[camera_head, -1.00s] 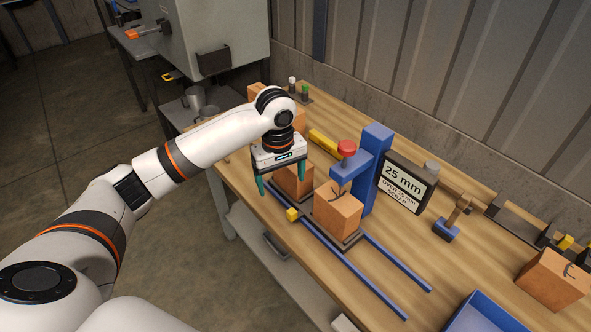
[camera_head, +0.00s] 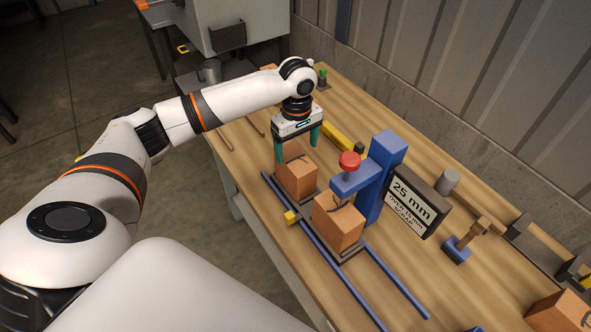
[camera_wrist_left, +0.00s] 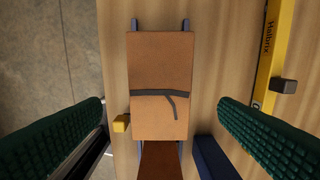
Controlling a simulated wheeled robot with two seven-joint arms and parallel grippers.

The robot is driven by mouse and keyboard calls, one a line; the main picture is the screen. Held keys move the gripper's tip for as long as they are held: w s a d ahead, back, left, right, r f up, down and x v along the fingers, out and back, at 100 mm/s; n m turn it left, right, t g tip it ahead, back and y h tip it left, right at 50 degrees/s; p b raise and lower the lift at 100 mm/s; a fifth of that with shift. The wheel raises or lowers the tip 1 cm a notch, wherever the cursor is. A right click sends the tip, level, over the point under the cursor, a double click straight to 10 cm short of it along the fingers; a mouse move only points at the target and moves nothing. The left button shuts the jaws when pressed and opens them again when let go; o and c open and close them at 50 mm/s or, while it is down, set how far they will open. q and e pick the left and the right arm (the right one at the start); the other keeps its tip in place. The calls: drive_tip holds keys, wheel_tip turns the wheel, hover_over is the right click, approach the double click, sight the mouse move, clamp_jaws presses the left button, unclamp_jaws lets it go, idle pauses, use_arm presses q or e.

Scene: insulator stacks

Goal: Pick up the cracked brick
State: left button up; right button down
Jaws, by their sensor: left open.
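My left gripper (camera_head: 297,150) is open and empty, above and slightly behind an orange brick (camera_head: 297,180) on the blue rails. In the left wrist view this brick (camera_wrist_left: 158,65) lies ahead of and between the two green fingers, apart from them, with a dark forked crack mark across its face. A second brick (camera_head: 338,225) sits closer, under the blue press (camera_head: 384,165) with a red knob; a dark mark shows on its top. A third marked brick (camera_head: 560,312) is cut off at the lower right. My right gripper is not in view.
A yellow block (camera_head: 291,217) sits by the near rail. A yellow level (camera_head: 342,138) lies behind the gripper. A "25 mm" sign (camera_head: 412,203) stands beside the press, with a blue clamp-like stand (camera_head: 456,250) to its right.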

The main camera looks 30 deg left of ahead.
sight(296, 161)
use_arm(q)
drive_tip(key=shift+w+f, duration=0.15)
drive_tip(key=shift+f, duration=0.55)
drive_tip(key=f, duration=0.1)
drive_tip(key=f+p, duration=0.1)
drive_tip(key=f, duration=0.1)
drive_tip(key=shift+a+f, duration=0.3)
drive_tip(key=shift+f, duration=0.45)
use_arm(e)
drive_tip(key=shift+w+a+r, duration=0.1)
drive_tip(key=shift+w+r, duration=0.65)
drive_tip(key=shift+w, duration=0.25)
use_arm(q)
drive_tip(key=shift+c, duration=0.2)
drive_tip(key=c, duration=1.5)
drive_tip(key=shift+r, duration=0.1)
drive_tip(key=shift+c, duration=1.3)
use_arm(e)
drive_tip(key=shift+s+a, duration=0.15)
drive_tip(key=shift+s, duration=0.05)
use_arm(q)
drive_tip(key=shift+r, duration=0.1)
